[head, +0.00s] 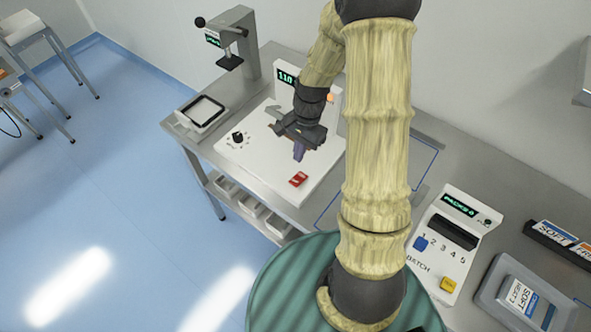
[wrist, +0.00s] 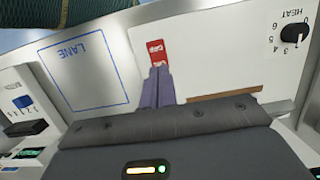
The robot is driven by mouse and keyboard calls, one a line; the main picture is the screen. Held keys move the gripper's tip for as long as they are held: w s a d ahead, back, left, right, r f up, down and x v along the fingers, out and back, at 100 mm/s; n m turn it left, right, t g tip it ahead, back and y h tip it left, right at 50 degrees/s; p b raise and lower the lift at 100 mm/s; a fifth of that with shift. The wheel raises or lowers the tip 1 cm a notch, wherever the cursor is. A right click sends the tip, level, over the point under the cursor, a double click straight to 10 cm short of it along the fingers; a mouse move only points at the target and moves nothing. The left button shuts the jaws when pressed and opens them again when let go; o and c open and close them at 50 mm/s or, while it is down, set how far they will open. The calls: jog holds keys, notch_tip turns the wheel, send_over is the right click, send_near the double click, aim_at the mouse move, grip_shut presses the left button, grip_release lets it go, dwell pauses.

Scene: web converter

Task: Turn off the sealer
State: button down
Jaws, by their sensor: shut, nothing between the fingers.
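The sealer (head: 245,160) is a white machine on the steel table, with a lit green display (head: 286,77) and an orange lamp (head: 331,98) at its back. A red rocker switch (head: 298,179) sits near its front edge; it also shows in the wrist view (wrist: 156,50). A black heat knob (head: 238,138) is to its left, and in the wrist view the knob (wrist: 294,33) is at upper right. My gripper (head: 299,155) is shut and empty over the sealer's top. Its purple fingertips (wrist: 157,75) point at the switch's near edge in the wrist view; I cannot tell contact.
A press on a stand (head: 240,45) and a black-rimmed tray (head: 201,112) are left of the sealer. A white batch counter (head: 445,245) and a grey bin (head: 500,290) stand at right. A blue LANE outline (wrist: 85,75) marks bare table beside the sealer.

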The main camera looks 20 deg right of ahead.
aim_at(293, 179)
jog(key=p+x, duration=0.2)
jog(key=x, duration=0.6)
jog(key=shift+f, duration=0.15)
jog(key=shift+w, duration=0.1)
